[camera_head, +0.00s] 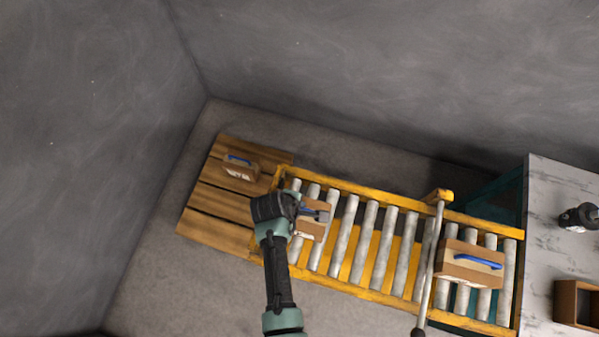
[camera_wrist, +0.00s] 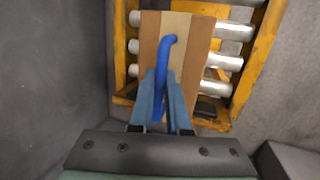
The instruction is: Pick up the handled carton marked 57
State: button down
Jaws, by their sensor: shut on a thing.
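A brown carton (camera_head: 312,222) with a blue handle is at the left end of the roller conveyor, partly hidden by my arm. In the wrist view this carton (camera_wrist: 196,40) lies under my fingers, and its blue handle (camera_wrist: 169,45) runs between them. My gripper (camera_head: 322,214) is shut on that handle; the fingertips also show in the wrist view (camera_wrist: 162,78). A second handled carton (camera_head: 470,265) is at the right of the conveyor. A third handled carton (camera_head: 240,168) stands on the wooden pallet. I cannot read a number 57 on any of them.
The yellow-framed roller conveyor (camera_head: 372,242) runs left to right, with a grey bar (camera_head: 431,262) across it. The wooden pallet (camera_head: 209,199) is at its left end. A pale bench (camera_head: 547,235) with a dark device (camera_head: 578,217) and a small box (camera_head: 572,302) is at right. Walls stand behind.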

jog(key=shift+w+r, duration=0.15)
jog(key=shift+r, duration=0.15)
